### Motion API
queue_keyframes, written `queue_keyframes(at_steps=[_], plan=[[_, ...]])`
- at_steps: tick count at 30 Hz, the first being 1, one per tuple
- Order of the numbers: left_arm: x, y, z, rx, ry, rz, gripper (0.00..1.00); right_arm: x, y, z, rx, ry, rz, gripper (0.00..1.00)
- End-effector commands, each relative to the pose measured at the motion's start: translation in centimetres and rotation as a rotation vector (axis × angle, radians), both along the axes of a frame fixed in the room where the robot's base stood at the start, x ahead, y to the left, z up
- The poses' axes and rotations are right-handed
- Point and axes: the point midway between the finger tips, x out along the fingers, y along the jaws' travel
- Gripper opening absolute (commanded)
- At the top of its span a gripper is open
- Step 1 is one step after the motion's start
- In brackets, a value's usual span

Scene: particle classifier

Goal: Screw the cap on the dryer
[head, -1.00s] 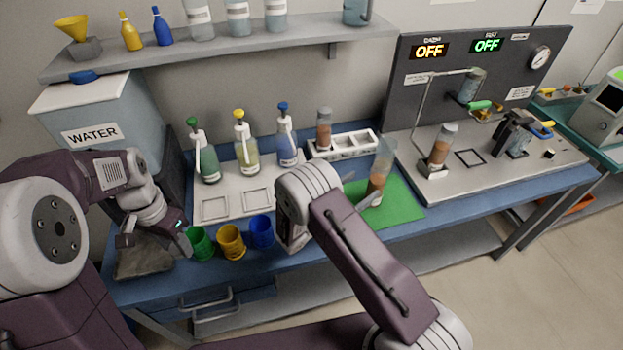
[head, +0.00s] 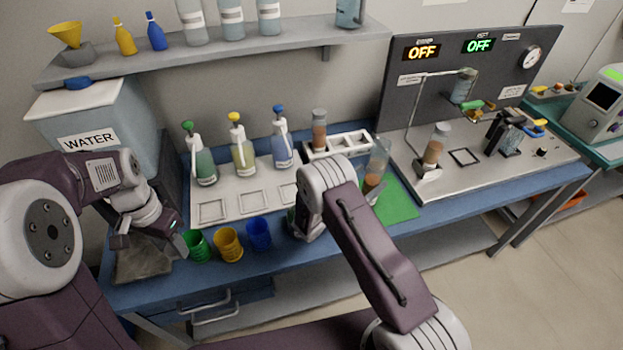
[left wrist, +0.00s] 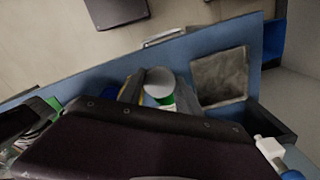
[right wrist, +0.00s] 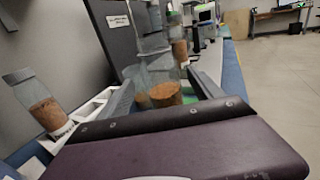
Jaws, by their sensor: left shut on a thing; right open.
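A clear upright vessel (head: 378,160) with brown granules, which looks like the dryer, stands on the green mat (head: 403,206). My right gripper (head: 368,190) is open, with its fingers on either side of the vessel's lower part. The right wrist view shows the vessel (right wrist: 165,93) between the spread fingers; I cannot tell whether they touch it. My left gripper (head: 180,240) is shut on a pale grey round piece, which looks like the cap (left wrist: 159,82), seen between its fingers in the left wrist view. It is apart from the vessel, near the green cup (head: 199,246).
Yellow (head: 228,244) and blue (head: 259,233) cups stand along the front edge. Pump bottles (head: 243,157) stand behind them. A white rack (head: 345,143) holds a similar tube (head: 319,130). A grey apparatus (head: 470,150) with another tube (head: 436,148) fills the right side.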

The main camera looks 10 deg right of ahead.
Motion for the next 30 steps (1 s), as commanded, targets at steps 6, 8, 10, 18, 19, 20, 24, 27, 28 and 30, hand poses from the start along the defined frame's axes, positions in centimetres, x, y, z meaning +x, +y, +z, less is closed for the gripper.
queue_keyframes(at_steps=[6, 8, 10, 18, 19, 20, 24, 27, 28, 30], plan=[[0.0, 0.0, 0.1, 0.000, 0.000, 0.000, 0.04, 0.1, -0.2, 0.1, 0.000, 0.000, -0.001, 0.75], [0.0, 0.0, 0.4, 0.000, 0.000, 0.000, 0.04, 0.3, -0.8, 0.2, 0.000, 0.000, -0.004, 0.75], [0.0, 0.0, 0.9, 0.000, 0.000, 0.000, 0.04, 0.8, -2.0, 0.5, 0.000, -0.001, -0.005, 0.75], [0.0, 0.0, 1.3, 0.000, 0.000, 0.000, 0.04, 2.4, -4.6, 0.3, 0.001, -0.001, -0.001, 0.75], [0.0, 0.0, 1.3, 0.000, 0.000, 0.000, 0.04, 2.4, -4.6, 0.2, 0.000, 0.000, -0.001, 0.75], [0.0, 0.0, 1.3, 0.000, 0.000, 0.000, 0.04, 2.4, -4.6, 0.2, 0.000, 0.000, 0.000, 0.75], [0.0, 0.0, 1.2, 0.000, 0.000, 0.000, 0.04, 2.4, -4.6, 0.2, 0.000, 0.000, 0.000, 0.75], [0.0, 0.0, 1.2, 0.000, 0.000, 0.000, 0.04, 2.4, -4.6, 0.2, 0.000, 0.000, 0.000, 0.75], [0.0, 0.0, 1.2, 0.000, 0.000, 0.000, 0.04, 2.4, -4.6, 0.2, 0.000, 0.000, 0.000, 0.72], [0.0, 0.0, 1.2, 0.000, 0.000, 0.000, 0.04, 2.4, -4.6, 0.2, 0.000, 0.000, 0.000, 0.53]])
